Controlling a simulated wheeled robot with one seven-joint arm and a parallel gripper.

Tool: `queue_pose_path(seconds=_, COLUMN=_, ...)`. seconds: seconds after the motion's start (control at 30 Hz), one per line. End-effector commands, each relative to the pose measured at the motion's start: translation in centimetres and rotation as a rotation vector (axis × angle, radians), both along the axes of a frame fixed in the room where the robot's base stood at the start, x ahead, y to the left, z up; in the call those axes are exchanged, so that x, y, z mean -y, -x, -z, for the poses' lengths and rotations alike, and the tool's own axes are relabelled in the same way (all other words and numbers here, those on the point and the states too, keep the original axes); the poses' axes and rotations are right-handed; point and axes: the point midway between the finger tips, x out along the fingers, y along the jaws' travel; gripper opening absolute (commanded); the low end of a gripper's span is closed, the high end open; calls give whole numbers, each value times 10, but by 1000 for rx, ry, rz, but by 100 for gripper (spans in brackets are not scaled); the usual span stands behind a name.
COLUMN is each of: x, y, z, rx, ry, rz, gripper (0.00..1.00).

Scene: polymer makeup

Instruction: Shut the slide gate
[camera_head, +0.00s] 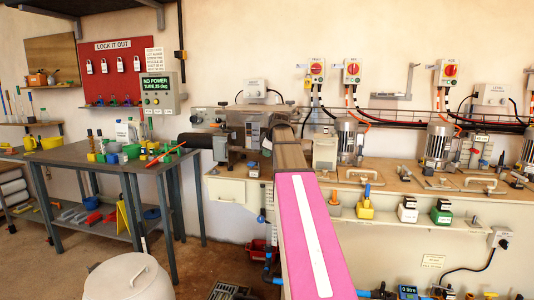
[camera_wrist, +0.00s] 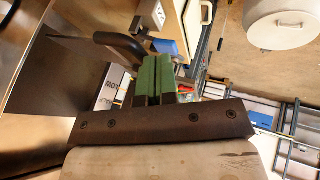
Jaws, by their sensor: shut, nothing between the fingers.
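My gripper (camera_wrist: 157,76) shows in the wrist view as two green fingers lying side by side, shut and empty. A dark curved handle (camera_wrist: 122,42) is just left of and beyond the fingertips, close to a brown metal plate (camera_wrist: 75,62). I cannot tell whether the fingers touch it, or whether it belongs to the slide gate. In the head view my pink arm reaches toward a grey metal machine (camera_head: 246,122) at the wall. The arm's far end hides part of the machine and my fingers. The slide gate cannot be made out clearly there.
A dark workbench (camera_head: 85,160) with cups and tools stands at left. A grey-white lidded drum (camera_head: 128,278) is on the floor in front. A wooden counter (camera_head: 385,180) with motors and handles runs right. The drum also shows in the wrist view (camera_wrist: 283,25).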

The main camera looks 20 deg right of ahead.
Motion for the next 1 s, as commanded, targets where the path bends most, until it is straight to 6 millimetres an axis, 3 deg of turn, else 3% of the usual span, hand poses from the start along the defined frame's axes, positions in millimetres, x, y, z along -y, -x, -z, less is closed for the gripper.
queue_pose_path(seconds=0.3, x=3, y=-5, z=-1, rx=0, ry=0, rz=0, gripper=0)
queue_pose_path(seconds=0.63, x=35, y=-57, z=-2, rx=-1, ry=0, rz=1, gripper=0)
queue_pose_path(seconds=1.0, x=38, y=-60, z=-1, rx=4, ry=4, rz=2, gripper=0)
